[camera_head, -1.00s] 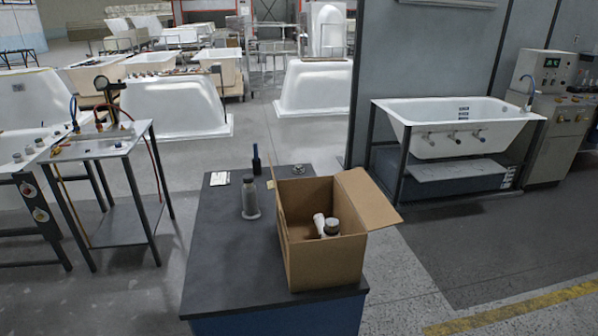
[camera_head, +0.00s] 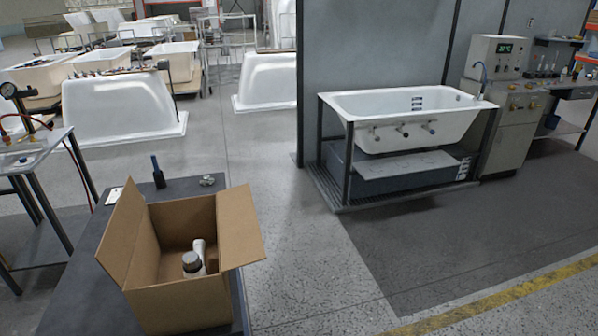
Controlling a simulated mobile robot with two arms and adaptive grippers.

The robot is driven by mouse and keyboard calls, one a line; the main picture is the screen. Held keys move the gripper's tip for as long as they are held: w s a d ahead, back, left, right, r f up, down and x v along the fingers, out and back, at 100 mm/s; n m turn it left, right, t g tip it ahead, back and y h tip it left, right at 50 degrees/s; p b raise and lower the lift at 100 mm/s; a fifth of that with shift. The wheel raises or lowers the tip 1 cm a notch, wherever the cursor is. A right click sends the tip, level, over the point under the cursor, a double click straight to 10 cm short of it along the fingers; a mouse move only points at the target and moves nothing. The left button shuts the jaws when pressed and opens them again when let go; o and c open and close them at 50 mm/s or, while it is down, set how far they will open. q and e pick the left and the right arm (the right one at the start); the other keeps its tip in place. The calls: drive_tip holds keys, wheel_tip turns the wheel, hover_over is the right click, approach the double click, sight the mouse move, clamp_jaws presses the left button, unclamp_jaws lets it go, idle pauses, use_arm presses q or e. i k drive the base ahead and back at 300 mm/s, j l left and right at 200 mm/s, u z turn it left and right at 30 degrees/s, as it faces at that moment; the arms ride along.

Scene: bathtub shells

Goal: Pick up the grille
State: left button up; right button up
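A small round grey metal piece (camera_head: 207,180), which looks like the grille, lies on the dark table top (camera_head: 75,285) behind the open cardboard box. It is too small to make out its openings. Neither of my grippers is in view.
The open cardboard box (camera_head: 180,308) holds a white fitting and a grey-capped bottle (camera_head: 192,262). A dark bottle (camera_head: 158,172) and a white card (camera_head: 114,195) are near the table's back edge. A bathtub (camera_head: 410,108) stands in a frame at right. Floor between is clear.

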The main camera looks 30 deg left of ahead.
sight(207, 181)
drive_tip(key=i+l+z, duration=0.25)
drive_tip(key=i, duration=0.15)
drive_tip(key=i+l+z, duration=0.25)
drive_tip(key=i, duration=0.2)
drive_tip(key=i+u, duration=0.95)
drive_tip(key=i+j+u, duration=0.15)
drive_tip(key=i+u, duration=0.55)
drive_tip(key=u, duration=0.25)
drive_tip(key=i+u, duration=0.45)
drive_tip(key=i+l+u, duration=0.2)
drive_tip(key=u, duration=0.25)
